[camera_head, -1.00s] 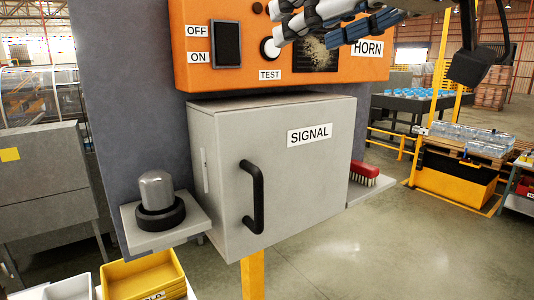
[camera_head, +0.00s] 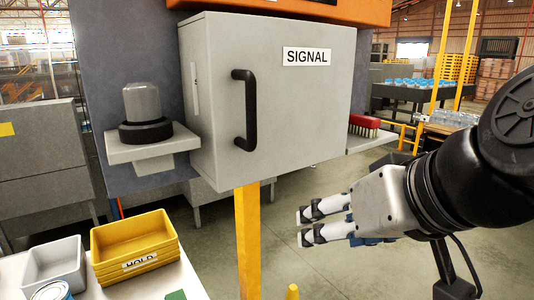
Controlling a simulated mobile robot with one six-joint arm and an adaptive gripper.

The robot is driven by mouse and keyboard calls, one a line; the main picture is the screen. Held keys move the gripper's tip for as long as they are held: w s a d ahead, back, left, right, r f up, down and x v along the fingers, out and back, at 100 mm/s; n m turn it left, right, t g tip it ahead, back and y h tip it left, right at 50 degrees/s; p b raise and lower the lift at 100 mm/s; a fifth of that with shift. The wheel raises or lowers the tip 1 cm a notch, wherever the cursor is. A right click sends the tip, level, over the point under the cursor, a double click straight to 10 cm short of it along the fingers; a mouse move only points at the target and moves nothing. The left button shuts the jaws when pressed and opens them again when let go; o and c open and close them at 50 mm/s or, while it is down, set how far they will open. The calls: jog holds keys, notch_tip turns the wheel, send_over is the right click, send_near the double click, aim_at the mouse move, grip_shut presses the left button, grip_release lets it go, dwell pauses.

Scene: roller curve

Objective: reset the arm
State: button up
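My gripper (camera_head: 304,228) is at the lower right of the head view, pointing left, below and in front of the signal cabinet. Its two fingers are apart with a narrow gap, and nothing shows between them. My arm reaches in from the right edge. The grey cabinet (camera_head: 300,105) labelled SIGNAL has its door shut, with a black handle (camera_head: 246,110) on its left side. My gripper is apart from the cabinet and the yellow post (camera_head: 248,235).
A grey-capped black knob (camera_head: 145,115) stands on the left shelf. A red brush (camera_head: 364,126) lies on the right shelf. Yellow bins (camera_head: 135,240) marked HOLD and a grey bin (camera_head: 55,265) sit at lower left. An orange panel (camera_head: 360,10) is above. Floor shows beneath the cabinet.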

jog(key=s+d+f+g+h+b, duration=0.1)
jog(key=s+f+b, duration=0.2)
jog(key=f, duration=0.9)
jog(key=s+d+f+m+g+h+b, duration=0.1)
jog(key=s+f+b, duration=0.3)
jog(key=f, duration=0.7)
jog(key=s+d+f+g+h+b, duration=0.1)
jog(key=s+d+f+b, duration=0.2)
jog(key=f, duration=0.9)
jog(key=shift+s+f+m+g+h+b, duration=0.3)
jog(key=shift+s+g+h+b, duration=0.1)
jog(key=shift+b, duration=0.65)
